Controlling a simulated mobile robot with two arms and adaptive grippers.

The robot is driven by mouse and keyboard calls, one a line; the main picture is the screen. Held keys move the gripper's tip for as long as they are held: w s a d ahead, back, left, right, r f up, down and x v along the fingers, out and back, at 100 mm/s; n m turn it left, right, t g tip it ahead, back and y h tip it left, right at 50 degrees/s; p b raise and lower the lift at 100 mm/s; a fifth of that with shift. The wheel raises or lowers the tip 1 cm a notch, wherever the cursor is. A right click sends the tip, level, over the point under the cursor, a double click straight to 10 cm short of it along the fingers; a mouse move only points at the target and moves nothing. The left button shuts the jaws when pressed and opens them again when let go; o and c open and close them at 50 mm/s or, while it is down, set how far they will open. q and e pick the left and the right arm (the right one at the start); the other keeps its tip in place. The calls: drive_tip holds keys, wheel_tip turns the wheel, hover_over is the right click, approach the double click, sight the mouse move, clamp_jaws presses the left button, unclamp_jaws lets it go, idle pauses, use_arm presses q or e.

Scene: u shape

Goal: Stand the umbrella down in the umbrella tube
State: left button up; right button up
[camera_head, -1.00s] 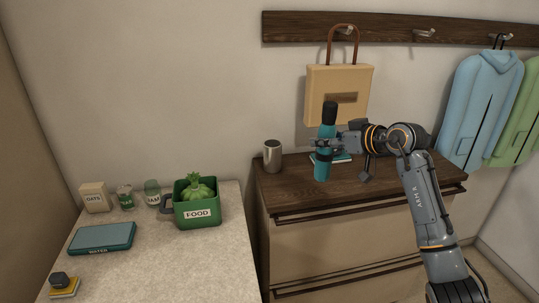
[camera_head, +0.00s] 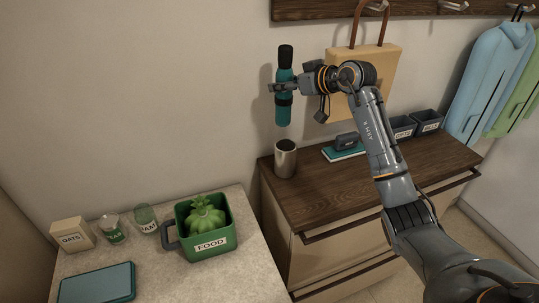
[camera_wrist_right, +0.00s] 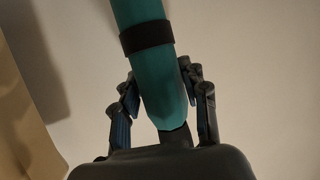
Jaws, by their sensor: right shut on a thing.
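The umbrella (camera_head: 283,107) is teal with a black handle end on top and a dark band. My right gripper (camera_head: 272,88) is shut on it and holds it upright in the air. It also shows in the right wrist view (camera_wrist_right: 147,45), between the fingers of the right gripper (camera_wrist_right: 160,105). The umbrella tube (camera_head: 285,160) is a silvery open cylinder with a dark inside, standing at the left end of the wooden dresser top. The umbrella's lower end is above the tube and apart from it. My left gripper is not in view.
The dresser (camera_head: 320,190) also bears a teal book (camera_head: 343,153) with a dark item on it and two dark bins (camera_head: 428,122). A tan bag (camera_head: 362,85) hangs behind my right arm. A green FOOD bin (camera_head: 203,232) stands on the pale counter (camera_head: 180,275).

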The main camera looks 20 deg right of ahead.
drive_tip(key=p, duration=0.2)
hover_over(288, 125)
wheel_tip(288, 125, down, 5)
drive_tip(key=shift+s+d+r, duration=0.1)
drive_tip(key=f, duration=0.2)
drive_tip(key=f+p, duration=0.1)
drive_tip(key=f, duration=0.2)
drive_tip(key=w+f, duration=0.1)
drive_tip(key=f, duration=0.1)
drive_tip(key=shift+f+p, duration=0.3)
wheel_tip(288, 125, down, 4)
drive_tip(key=shift+f, duration=0.25)
drive_tip(key=shift+s+f+p, duration=0.1)
drive_tip(key=shift+s+p, duration=0.05)
drive_tip(key=shift+p, duration=0.2)
drive_tip(key=o, duration=1.4)
drive_tip(key=shift+f, duration=0.1)
